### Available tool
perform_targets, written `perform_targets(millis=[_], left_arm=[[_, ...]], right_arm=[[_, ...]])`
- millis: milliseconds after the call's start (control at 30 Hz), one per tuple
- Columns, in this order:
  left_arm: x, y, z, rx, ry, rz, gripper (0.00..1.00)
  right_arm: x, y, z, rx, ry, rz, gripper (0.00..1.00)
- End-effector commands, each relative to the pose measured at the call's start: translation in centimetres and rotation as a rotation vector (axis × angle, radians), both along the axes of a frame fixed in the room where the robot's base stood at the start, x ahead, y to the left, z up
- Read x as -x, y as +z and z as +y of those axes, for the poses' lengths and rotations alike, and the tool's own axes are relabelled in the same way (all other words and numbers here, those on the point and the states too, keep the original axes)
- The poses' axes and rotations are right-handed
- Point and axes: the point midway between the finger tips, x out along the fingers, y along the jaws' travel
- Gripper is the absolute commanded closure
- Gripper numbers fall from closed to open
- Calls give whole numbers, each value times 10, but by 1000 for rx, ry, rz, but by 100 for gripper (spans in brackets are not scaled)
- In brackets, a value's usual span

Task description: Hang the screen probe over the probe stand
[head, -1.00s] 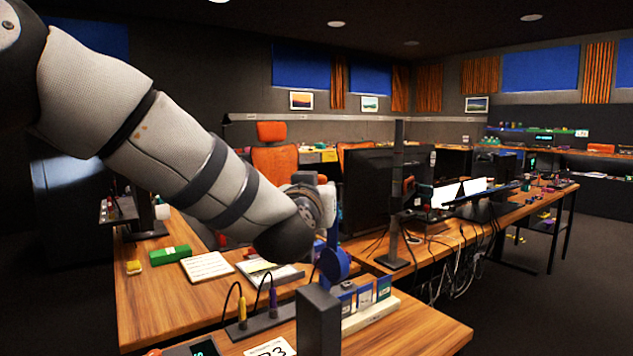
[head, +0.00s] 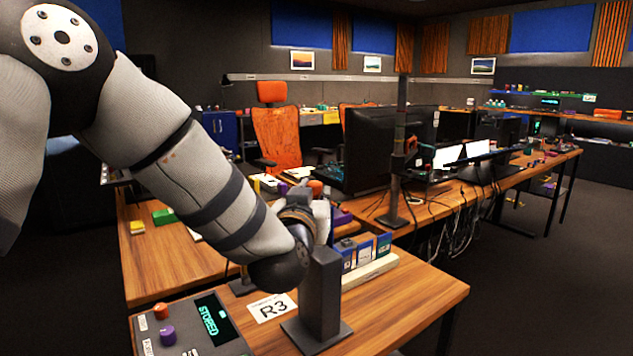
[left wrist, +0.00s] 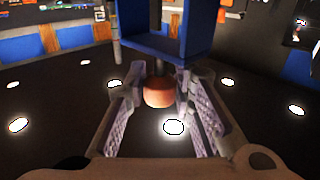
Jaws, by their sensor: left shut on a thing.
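A blue bracket-like frame with a dark stem and an orange-red knob, which looks like the screen probe (left wrist: 160,93), sits between the fingers of my left gripper (left wrist: 158,82) in the left wrist view. The fingers are shut on it. In the head view my left wrist hides the fingers and the probe. A dark grey upright post on a square base, which I take for the probe stand (head: 325,290), stands on the near desk, just right of and below my left wrist. I cannot tell the gap between probe and post. My right gripper is not in view.
A console reading STORED (head: 210,318) and an R3 card (head: 272,307) lie left of the post. A row of blue-fronted boxes (head: 366,250) stands behind it. A large monitor (head: 368,150) is farther back. The desk's right part (head: 420,300) is clear.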

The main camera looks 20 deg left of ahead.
Motion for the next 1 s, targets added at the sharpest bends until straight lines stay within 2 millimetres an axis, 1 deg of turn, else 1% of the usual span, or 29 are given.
perform_targets(millis=[33, 300, 600, 767, 1000], left_arm=[[-1, -7, 0, -2, -1, 3, 100], [-1, -38, 0, -1, 0, 6, 100], [-1, -65, 0, -2, -1, 4, 100], [-1, -71, 0, -1, -1, 2, 100], [0, -71, 0, 0, -1, -1, 100]], right_arm=[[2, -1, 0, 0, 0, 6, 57], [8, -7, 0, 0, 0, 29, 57], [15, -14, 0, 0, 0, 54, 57], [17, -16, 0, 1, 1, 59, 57], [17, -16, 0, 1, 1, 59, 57]])
